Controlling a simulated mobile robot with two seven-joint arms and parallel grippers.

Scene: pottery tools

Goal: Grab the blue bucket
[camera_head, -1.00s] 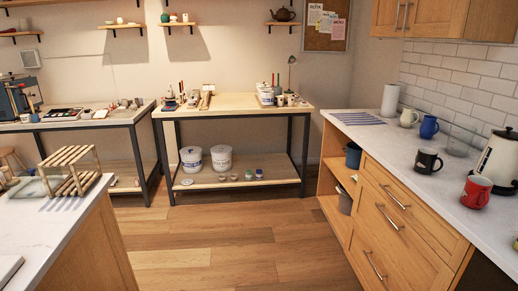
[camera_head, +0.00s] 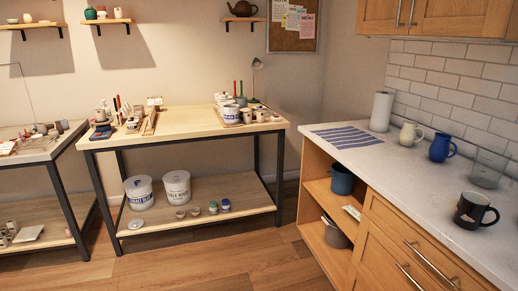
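A dark blue bucket (camera_head: 343,180) stands upright on the upper open shelf at the end of the right-hand wooden cabinet. A grey container (camera_head: 336,235) is on the shelf below it. Two white buckets stand on the lower shelf of the middle workbench: the left white bucket (camera_head: 138,194) has blue lettering, and the right white bucket (camera_head: 177,187) has dark lettering. Neither of my grippers shows in the head view.
The middle workbench (camera_head: 183,123) holds tools and jars. The cabinet's counter (camera_head: 400,172) carries a striped cloth (camera_head: 346,136), a paper roll (camera_head: 381,112), jugs and a black mug (camera_head: 473,211). Wooden floor (camera_head: 215,262) is clear before the bench.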

